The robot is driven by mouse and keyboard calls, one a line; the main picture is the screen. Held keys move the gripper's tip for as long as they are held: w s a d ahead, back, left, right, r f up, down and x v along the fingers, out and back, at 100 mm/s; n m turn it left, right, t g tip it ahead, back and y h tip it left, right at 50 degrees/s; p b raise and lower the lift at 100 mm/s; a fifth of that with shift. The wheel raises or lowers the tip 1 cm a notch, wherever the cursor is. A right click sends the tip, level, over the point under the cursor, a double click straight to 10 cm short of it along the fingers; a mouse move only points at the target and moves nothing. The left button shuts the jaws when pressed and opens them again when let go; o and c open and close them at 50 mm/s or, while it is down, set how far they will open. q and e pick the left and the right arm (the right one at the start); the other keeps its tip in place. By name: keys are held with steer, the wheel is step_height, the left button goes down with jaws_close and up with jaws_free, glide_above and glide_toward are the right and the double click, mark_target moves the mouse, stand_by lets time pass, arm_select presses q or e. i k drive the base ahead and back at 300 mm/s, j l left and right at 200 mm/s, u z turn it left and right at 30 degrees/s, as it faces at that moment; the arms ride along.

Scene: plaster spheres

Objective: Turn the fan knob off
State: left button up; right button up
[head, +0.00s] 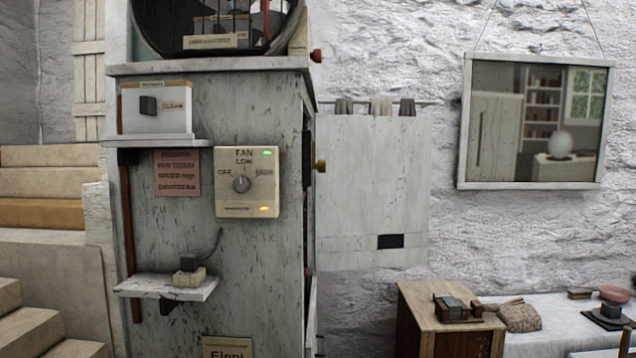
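The fan control panel (263,195) is a cream box on the side of a grey, worn cabinet. It carries the labels FAN, OFF, LOW and HIGH. The round grey fan knob (241,184) sits at its lower left, below LOW and between OFF and HIGH. I cannot tell for sure where the knob's mark points. A green light (267,153) at the top right and an amber light (264,209) at the bottom right are lit. Neither of my grippers shows in the head view.
A small shelf (140,285) with a block juts out below the panel. A white box with a dark switch (148,105) stands on an upper ledge. A brass knob (320,166) sticks out at the cabinet's right edge. A wooden stand (420,297) stands at the lower right.

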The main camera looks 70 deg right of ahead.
mark_target(241, 184)
steer(key=z, duration=1.85)
